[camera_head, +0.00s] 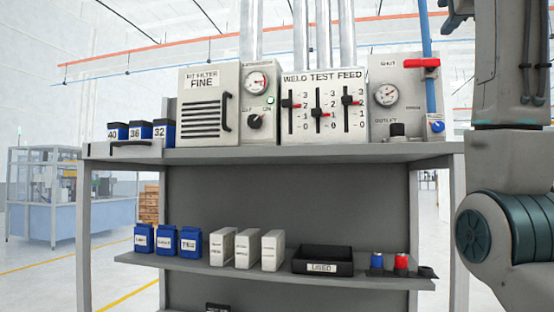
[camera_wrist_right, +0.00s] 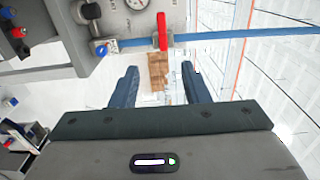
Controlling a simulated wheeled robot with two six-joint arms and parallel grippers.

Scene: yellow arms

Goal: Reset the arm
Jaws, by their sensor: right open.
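My right arm (camera_head: 505,70) is raised along the right edge of the head view, beside the bench unit. In the right wrist view, my right gripper (camera_wrist_right: 160,88) has its two dark blue fingers spread apart, with nothing between them. Beyond the gap lie the floor and a brown stack in the distance. A red valve handle (camera_wrist_right: 162,32) on a blue pipe (camera_wrist_right: 235,34) shows past the fingertips, apart from them; the handle also shows in the head view (camera_head: 421,63). My left arm and gripper are not in view.
The bench top (camera_head: 290,153) carries a filter box (camera_head: 208,130), a slider panel (camera_head: 320,108) and a gauge panel (camera_head: 390,75). The lower shelf (camera_head: 200,264) holds blue boxes, white boxes, a black tray (camera_head: 322,262) and coloured caps (camera_head: 401,262). Open floor lies left of the bench.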

